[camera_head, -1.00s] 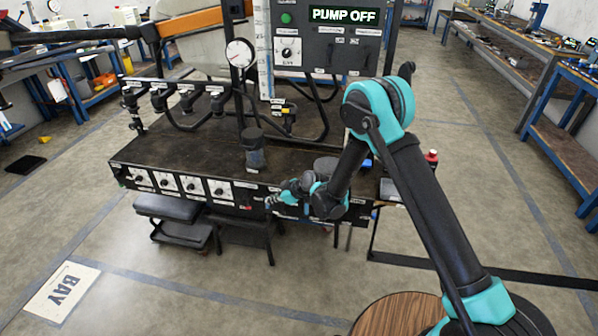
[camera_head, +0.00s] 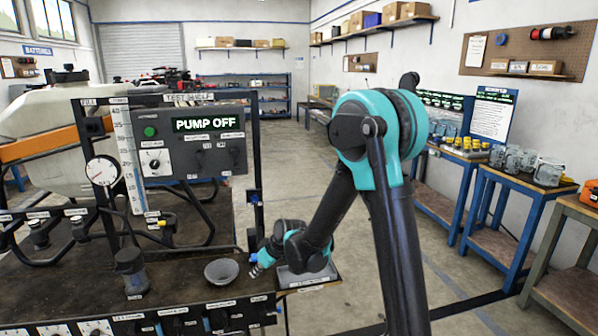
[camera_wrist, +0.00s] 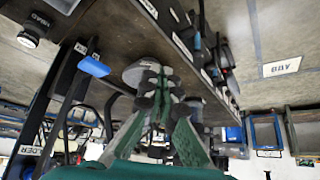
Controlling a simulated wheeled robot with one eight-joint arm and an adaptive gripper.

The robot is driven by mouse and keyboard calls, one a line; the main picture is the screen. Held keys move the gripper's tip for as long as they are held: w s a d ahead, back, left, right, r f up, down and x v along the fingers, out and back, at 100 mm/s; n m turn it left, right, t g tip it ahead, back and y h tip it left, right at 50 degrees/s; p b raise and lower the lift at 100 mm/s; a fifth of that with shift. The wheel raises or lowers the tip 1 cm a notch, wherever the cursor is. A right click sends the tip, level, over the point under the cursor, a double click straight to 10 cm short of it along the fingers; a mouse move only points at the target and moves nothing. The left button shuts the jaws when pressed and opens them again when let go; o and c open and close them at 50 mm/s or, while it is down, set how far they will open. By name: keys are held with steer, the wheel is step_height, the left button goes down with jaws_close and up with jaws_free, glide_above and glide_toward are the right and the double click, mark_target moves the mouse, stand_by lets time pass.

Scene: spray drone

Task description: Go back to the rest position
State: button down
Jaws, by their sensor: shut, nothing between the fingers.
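My gripper (camera_head: 258,264) is at the right end of the dark test bench (camera_head: 185,285), beside a grey bowl (camera_head: 222,271), and seems to hold nothing. In the wrist view the fingers (camera_wrist: 158,78) are together and empty, with part of the bench behind them. My teal and black arm rises on the right of the head view and bends down to the gripper. The gripper is small in the head view, so its exact gap to the bench and bowl cannot be told.
The control panel (camera_head: 192,152) reads PUMP OFF. Blue-framed tables (camera_head: 508,190) line the right wall. Open floor lies between.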

steer(key=s+d+r+m+h, duration=0.1)
steer(key=s+d+r+m, duration=0.2)
steer(key=d, duration=0.7)
steer(key=s+d+r+m+h, duration=0.15)
steer(key=s+d, duration=0.25)
steer(key=d, duration=0.5)
steer(key=s+d+f+m+h, duration=0.2)
steer(key=s+d+m, duration=0.4)
steer(key=s+d, duration=0.7)
steer(key=shift+s+d+m+t+h, duration=0.15)
steer(key=shift+d+m+t+h, duration=0.2)
steer(key=shift+d+h, duration=0.3)
